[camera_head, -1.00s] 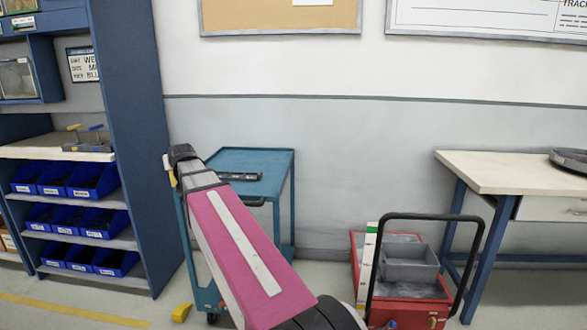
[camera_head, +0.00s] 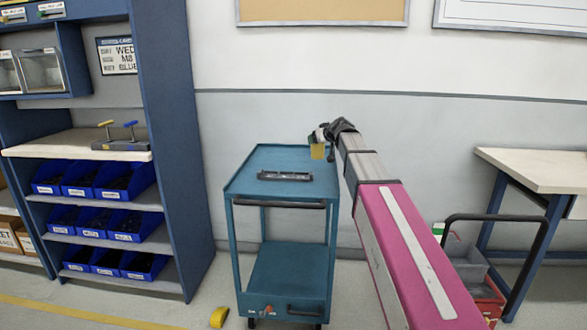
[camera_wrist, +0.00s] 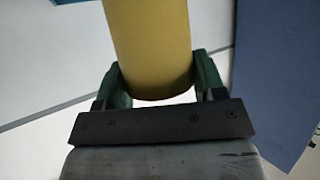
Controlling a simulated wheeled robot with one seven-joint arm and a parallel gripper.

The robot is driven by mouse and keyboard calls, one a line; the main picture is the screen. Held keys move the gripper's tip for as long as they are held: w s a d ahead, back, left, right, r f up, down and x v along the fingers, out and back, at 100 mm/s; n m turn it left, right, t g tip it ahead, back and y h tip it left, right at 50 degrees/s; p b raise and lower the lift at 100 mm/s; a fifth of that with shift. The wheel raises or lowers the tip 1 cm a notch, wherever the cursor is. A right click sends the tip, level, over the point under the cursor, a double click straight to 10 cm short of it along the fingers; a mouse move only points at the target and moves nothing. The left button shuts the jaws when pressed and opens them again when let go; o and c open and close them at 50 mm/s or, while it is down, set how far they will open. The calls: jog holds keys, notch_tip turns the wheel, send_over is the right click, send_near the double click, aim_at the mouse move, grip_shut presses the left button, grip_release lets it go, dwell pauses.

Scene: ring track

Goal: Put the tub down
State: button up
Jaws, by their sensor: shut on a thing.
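The tub (camera_wrist: 147,45) is a plain yellow cylinder between the green fingers of my gripper (camera_wrist: 160,85) in the wrist view. The gripper is shut on it; the tub's upper end runs out of that picture. In the head view the tub (camera_head: 317,151) is a small yellow patch below the dark end of my arm, partly covered by the gripper (camera_head: 320,137). It appears in front of or above the far right corner of the blue trolley's top (camera_head: 245,180). I cannot tell its height over the trolley or whether it touches.
A dark flat holder (camera_head: 285,176) lies on the trolley top; the rest of the top looks bare. A shelf with blue bins (camera_head: 125,180) stands left. A red cart (camera_head: 490,305) with a grey bin (camera_head: 468,265) and a white-topped table (camera_head: 535,170) are right. A yellow wedge (camera_head: 218,317) is on the floor.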

jog(key=w+a+r+n+g+y, duration=0.1)
jog(key=a, duration=0.2)
jog(key=w+a+r+n+g+y, duration=0.1)
jog(key=a+n, duration=0.1)
jog(key=a, duration=0.1)
jog(key=w+a+r+n+g+y, duration=0.1)
jog(key=w+a, duration=0.1)
jog(key=a, duration=0.2)
jog(key=shift+r, duration=0.4)
jog(key=w+a+f, duration=0.2)
jog(key=w+f, duration=0.5)
jog(key=w, duration=0.4)
jog(key=shift+a, duration=0.35)
jog(key=shift+f, duration=1.95)
jog(key=o, duration=1.1)
jog(key=shift+f, duration=0.1)
jog(key=v, duration=1.2)
jog(key=shift+d, duration=0.15)
